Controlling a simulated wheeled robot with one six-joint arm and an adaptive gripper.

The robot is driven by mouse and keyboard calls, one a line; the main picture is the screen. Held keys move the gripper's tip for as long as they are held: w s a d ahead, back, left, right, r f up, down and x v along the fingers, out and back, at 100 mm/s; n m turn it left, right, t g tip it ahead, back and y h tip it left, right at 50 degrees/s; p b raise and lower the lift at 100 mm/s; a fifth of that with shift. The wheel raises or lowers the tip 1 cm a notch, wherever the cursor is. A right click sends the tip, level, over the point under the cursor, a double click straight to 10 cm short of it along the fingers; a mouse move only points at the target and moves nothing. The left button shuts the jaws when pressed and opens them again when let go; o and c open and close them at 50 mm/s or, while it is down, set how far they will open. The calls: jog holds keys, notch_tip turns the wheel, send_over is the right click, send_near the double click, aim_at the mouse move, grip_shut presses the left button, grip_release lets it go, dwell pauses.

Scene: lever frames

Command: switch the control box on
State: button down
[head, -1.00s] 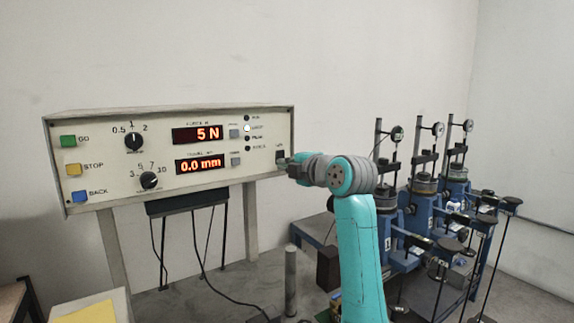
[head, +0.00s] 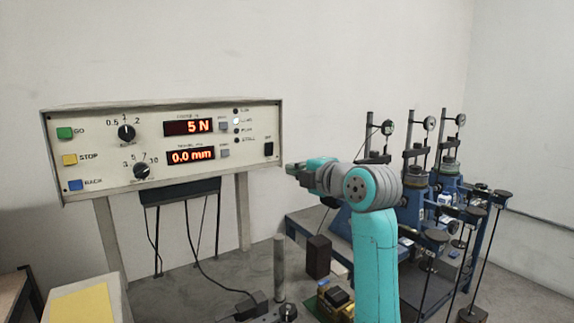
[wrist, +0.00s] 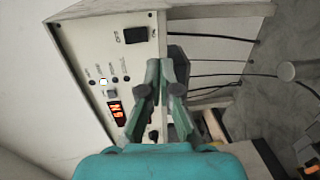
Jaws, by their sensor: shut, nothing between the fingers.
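The control box (head: 90,115) is a pale cabinet with a sloped front on legs, at the left of the head view. Its red displays (head: 190,127) read 5 N and 0.0 mm, and one indicator lamp (head: 236,121) is lit white. A black rocker switch (head: 268,149) sits at the panel's right end; in the wrist view the switch (wrist: 136,35) lies ahead and left of the fingertips. My gripper (head: 290,168) is shut and empty, just right of and slightly below the switch, apart from the panel. It also shows in the wrist view (wrist: 166,72).
Green (head: 65,133), yellow (head: 69,160) and blue (head: 75,185) buttons and two knobs are at the panel's left. Blue test rigs with dial gauges (head: 430,123) stand behind my arm at the right. Cables hang below the box to a power strip (head: 245,305).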

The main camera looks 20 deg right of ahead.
jog(key=shift+s+d+f, duration=0.1)
jog(key=shift+s+d, duration=0.1)
jog(key=shift+s, duration=0.45)
jog(key=shift+s+d+f, duration=0.1)
jog(key=shift+s+d, duration=0.1)
jog(key=shift+s, duration=0.5)
jog(key=shift+s+d+f, duration=0.1)
jog(key=shift+s+d, duration=0.1)
jog(key=shift+s, duration=0.45)
